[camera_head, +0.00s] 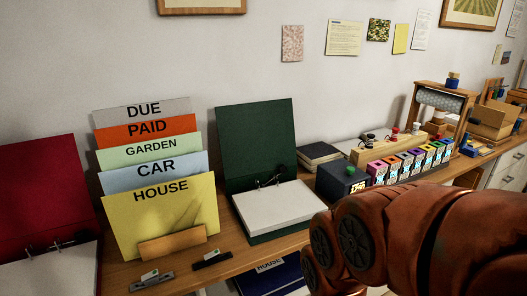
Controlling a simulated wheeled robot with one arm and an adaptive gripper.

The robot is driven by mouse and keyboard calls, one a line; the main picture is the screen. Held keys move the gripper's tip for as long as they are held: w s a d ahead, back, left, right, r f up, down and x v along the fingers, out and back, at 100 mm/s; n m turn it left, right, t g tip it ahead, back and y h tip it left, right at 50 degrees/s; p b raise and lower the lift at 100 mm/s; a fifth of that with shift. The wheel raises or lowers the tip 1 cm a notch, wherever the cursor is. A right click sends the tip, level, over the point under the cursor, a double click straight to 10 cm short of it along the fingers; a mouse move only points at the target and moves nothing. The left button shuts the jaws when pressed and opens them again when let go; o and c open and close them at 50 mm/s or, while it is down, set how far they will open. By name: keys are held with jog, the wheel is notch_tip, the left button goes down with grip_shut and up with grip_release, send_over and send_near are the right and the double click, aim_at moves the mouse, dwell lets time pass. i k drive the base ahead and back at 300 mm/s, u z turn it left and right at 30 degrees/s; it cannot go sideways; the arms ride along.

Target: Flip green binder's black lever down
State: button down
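The green binder (252,128) stands open on the desk in the middle of the view, its cover upright at the back. A stack of white paper (278,207) lies in its base. The metal rings and a small black lever (281,170) sit at the back of the paper, near the foot of the cover. The lever appears raised, but it is small and dark against the cover, so its exact angle is hard to tell.
A red binder (40,190) stands open at the far left. Labelled folders (160,215) stand between the two binders. A stapler (152,280) and a black item (212,259) lie in front. A dark box (338,184) and coloured small boxes (410,162) stand to the right.

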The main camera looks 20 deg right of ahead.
aim_at(282, 169)
jog(key=z, duration=0.55)
jog(key=k, duration=0.65)
jog(key=z, duration=0.35)
jog(key=i, duration=1)
jog(key=u, duration=0.95)
jog(key=i, duration=0.65)
jog(key=u, duration=0.45)
